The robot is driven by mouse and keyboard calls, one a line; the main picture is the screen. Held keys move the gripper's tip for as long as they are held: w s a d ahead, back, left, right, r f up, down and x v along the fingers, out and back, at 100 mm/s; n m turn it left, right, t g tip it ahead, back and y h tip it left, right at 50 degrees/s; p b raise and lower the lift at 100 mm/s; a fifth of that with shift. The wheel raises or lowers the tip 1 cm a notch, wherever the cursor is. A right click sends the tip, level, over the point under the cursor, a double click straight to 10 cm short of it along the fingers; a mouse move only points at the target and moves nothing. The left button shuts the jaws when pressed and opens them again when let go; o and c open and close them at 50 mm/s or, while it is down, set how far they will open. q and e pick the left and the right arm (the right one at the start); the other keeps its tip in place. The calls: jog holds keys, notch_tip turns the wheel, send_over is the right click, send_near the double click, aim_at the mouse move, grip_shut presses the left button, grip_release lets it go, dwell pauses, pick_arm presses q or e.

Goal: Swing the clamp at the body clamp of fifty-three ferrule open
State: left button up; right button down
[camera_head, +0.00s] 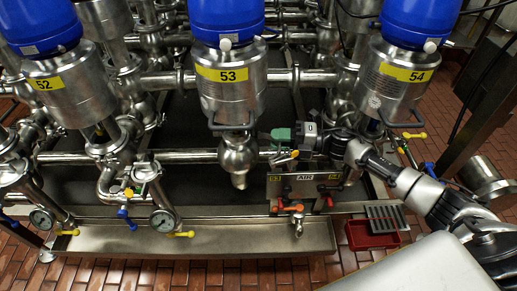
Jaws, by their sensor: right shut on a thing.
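Valve 53 (228,88) stands upright in the middle, a steel cylinder with a yellow label and a blue top. Below its dark bracket handle is a rounded steel body (239,155), where the ferrule joint is; the clamp itself is too small to make out. My right gripper (290,140) comes in from the right and is just right of this body. It is shut on a small green piece (281,135); what that piece is cannot be told, nor whether it touches the valve. My left gripper is out of view.
Valves 52 (72,88) and 54 (390,84) flank the middle one. A small panel marked AIR (303,186), with orange and red taps, stands below my gripper. Pipes, gauges and yellow-handled levers crowd the lower left. A red bin (372,236) sits on the floor at right.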

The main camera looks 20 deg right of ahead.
jog(key=shift+f, duration=0.1)
jog(key=c, duration=1)
grip_release()
jog(key=shift+o, duration=0.2)
